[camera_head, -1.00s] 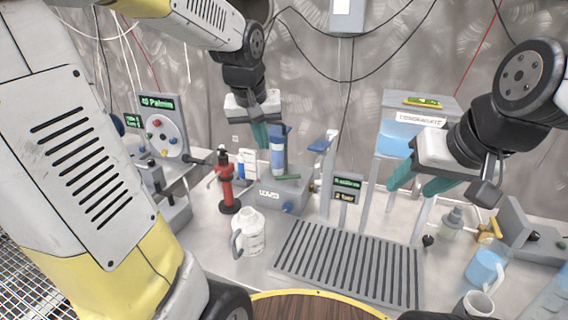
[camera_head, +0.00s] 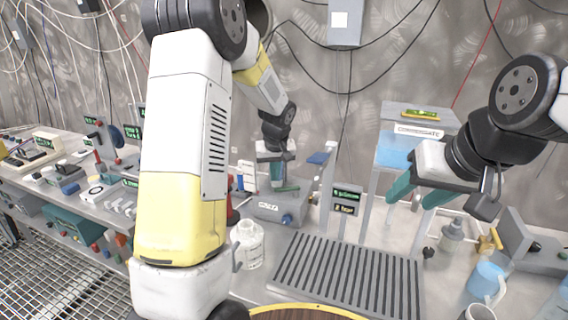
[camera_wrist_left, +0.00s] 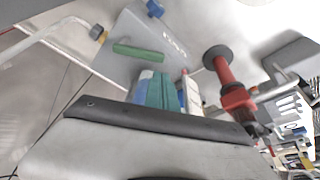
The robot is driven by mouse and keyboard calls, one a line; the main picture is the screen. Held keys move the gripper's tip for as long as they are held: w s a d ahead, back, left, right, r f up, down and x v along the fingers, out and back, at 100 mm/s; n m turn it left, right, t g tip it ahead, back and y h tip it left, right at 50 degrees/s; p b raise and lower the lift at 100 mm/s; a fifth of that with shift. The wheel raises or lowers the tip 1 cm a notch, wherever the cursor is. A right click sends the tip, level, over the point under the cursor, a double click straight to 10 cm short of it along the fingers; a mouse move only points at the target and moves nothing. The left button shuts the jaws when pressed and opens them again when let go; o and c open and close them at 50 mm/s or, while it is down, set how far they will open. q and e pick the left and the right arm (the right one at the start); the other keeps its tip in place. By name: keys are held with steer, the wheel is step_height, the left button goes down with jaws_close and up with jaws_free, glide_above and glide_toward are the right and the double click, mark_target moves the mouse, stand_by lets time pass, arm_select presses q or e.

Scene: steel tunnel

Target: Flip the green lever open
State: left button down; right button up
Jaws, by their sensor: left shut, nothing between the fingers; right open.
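The green lever (camera_head: 287,188) is a short flat bar on top of a grey box (camera_head: 266,207) on the bench. It also shows in the left wrist view (camera_wrist_left: 138,53), lying across the box's light top. My left gripper (camera_head: 277,176) is shut and empty, just above and beside the lever in the head view. In the left wrist view its teal fingers (camera_wrist_left: 156,90) are together and point towards the box, with the lever beyond their tips. I cannot tell whether they touch it. My right gripper (camera_head: 413,194) is open and empty, in the air at the right.
A red pump-like part (camera_wrist_left: 228,85) stands beside the box. A white jug (camera_head: 248,245) stands in front of it. A slotted grey drain tray (camera_head: 345,275) lies to the right. A tank (camera_head: 398,150) on legs and a blue mug (camera_head: 486,280) are further right.

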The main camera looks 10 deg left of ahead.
arm_select(q)
steer(key=shift+x, duration=1.95)
